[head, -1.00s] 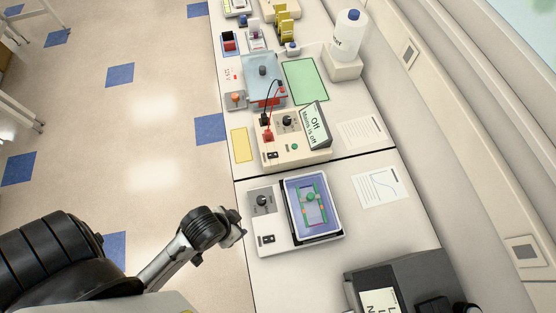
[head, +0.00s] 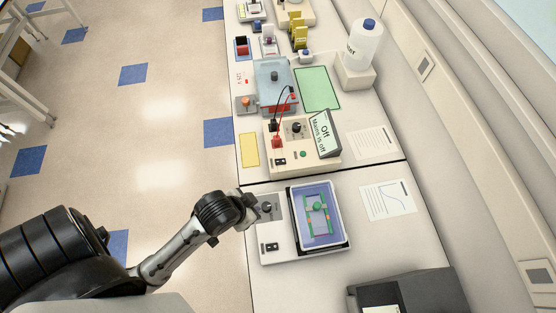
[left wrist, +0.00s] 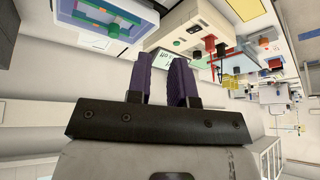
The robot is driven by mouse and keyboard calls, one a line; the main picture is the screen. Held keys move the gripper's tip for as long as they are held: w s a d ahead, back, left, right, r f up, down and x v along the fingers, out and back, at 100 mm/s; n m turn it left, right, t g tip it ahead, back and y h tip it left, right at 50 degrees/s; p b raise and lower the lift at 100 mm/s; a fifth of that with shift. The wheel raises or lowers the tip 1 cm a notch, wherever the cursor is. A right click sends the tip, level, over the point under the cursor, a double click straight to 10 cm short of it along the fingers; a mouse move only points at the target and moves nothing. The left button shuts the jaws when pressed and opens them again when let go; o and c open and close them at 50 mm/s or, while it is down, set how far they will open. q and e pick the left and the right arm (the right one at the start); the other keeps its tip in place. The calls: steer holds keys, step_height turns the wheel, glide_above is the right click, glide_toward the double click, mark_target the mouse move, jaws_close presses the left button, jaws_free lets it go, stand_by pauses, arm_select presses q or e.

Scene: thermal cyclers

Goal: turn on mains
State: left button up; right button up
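The cream power supply (head: 300,152) stands on the bench in the head view. Its tilted display (head: 324,134) reads "Off" and "Mains is off". A black rocker switch (head: 280,161) sits on its front left, beside a green button (head: 303,154). A black knob (head: 297,127) and red and black leads are above. My left gripper (head: 252,203) is at the bench's left edge, in front of the supply and close to the lower device's knob. In the left wrist view its purple fingers (left wrist: 160,82) are apart and empty, with the supply (left wrist: 193,32) beyond them. My right gripper is not in view.
A white device (head: 285,250) with a knob (head: 266,208), a rocker (head: 270,247) and a blue screen tray stands nearest my left gripper. A dark device (head: 425,290) is at bottom right. A gel tank (head: 275,82) and a bottle (head: 364,45) stand farther back.

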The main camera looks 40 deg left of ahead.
arm_select(q)
steer(key=w+r+t+b, duration=0.1)
steer(key=w+r, duration=0.1)
steer(key=w, duration=0.3)
steer(key=w+a+r+m+t+b, duration=0.1)
steer(key=w+r+t, duration=0.1)
steer(key=w, duration=0.3)
steer(key=w+r+t+b, duration=0.1)
steer(key=w+r+b, duration=0.1)
steer(key=w+r, duration=0.2)
steer(key=shift+w+a+m+t+y, duration=0.2)
steer(key=shift+w+m+t+y, duration=0.1)
steer(key=shift+w, duration=0.55)
jaws_close()
steer(key=w+a+g+y+b, duration=0.15)
steer(key=w+a+b, duration=0.3)
steer(key=w, duration=0.95)
steer(key=s+a+f+n+g, duration=0.2)
steer(key=f+n+g, duration=0.3)
steer(key=f+n, duration=0.1)
steer(key=s+a+f+n+g+h, duration=0.1)
steer(key=s+a+f+n+g, duration=0.1)
steer(key=f+n, duration=0.5)
steer(key=s+n+g, duration=0.1)
steer(key=g, duration=0.1)
steer(key=shift+s+g, duration=0.2)
steer(key=shift+g, duration=0.15)
